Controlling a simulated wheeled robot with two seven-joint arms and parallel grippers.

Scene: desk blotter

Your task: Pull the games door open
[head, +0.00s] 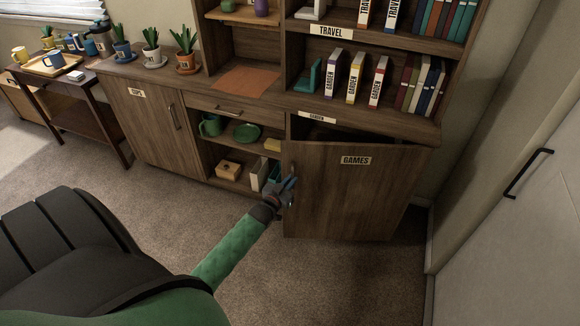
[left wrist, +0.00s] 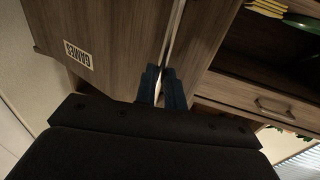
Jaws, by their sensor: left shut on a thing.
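The games door (head: 345,200) is a brown wooden panel with a white GAMES label at the lower right of the cabinet in the head view. It stands ajar, with a dark gap along its top. My right gripper is not in view.
Open shelves (head: 232,160) with a green mug, a green plate and a small box are left of the door. A cups door (head: 150,125) is further left. A wall and a white door (head: 530,220) with a black handle stand at right. Carpet (head: 330,280) in front is clear.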

